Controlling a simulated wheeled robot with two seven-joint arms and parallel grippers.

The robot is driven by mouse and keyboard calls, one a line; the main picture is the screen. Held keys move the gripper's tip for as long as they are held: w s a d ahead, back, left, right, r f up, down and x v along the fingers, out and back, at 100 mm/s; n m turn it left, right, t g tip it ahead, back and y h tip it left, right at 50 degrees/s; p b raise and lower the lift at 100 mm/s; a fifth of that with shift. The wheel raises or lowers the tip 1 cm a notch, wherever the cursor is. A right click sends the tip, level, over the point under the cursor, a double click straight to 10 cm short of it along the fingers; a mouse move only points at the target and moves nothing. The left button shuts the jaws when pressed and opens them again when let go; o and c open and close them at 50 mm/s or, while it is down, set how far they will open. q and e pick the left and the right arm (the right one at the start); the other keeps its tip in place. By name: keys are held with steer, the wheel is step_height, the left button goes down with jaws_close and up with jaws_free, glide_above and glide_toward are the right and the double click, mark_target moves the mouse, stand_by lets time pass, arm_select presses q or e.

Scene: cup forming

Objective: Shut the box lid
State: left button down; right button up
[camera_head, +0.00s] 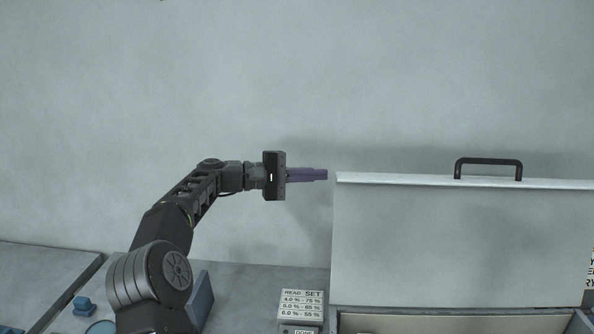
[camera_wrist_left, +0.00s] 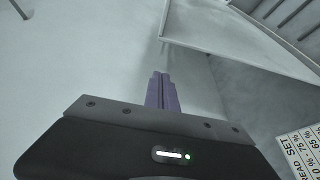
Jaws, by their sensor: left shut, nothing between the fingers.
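The box lid (camera_head: 450,245) stands upright and open at the right in the head view, a pale panel with a black handle (camera_head: 488,161) on its top edge. The open box (camera_head: 450,322) shows below it, cut off by the picture's bottom edge. My left gripper (camera_head: 326,175) has purple fingers, shut and empty, pointing right just left of the lid's upper left corner. A small gap seems to part them. In the left wrist view the shut fingers (camera_wrist_left: 162,78) point toward the lid's edge (camera_wrist_left: 240,47). My right gripper is not in view.
A small sign reading READ SET (camera_head: 302,306) stands left of the box. A blue knobbed piece (camera_head: 83,305) and a blue-grey panel (camera_head: 201,298) are at the lower left. A plain wall (camera_head: 300,80) is behind; the space above the lid is clear.

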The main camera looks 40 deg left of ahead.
arm_select(q)
steer(key=d, duration=0.1)
steer(key=s+d, duration=0.1)
steer(key=d+p, duration=0.1)
steer(key=shift+s+d+r, duration=0.15)
steer(key=shift+d+r, duration=0.15)
steer(key=shift+r, duration=0.1)
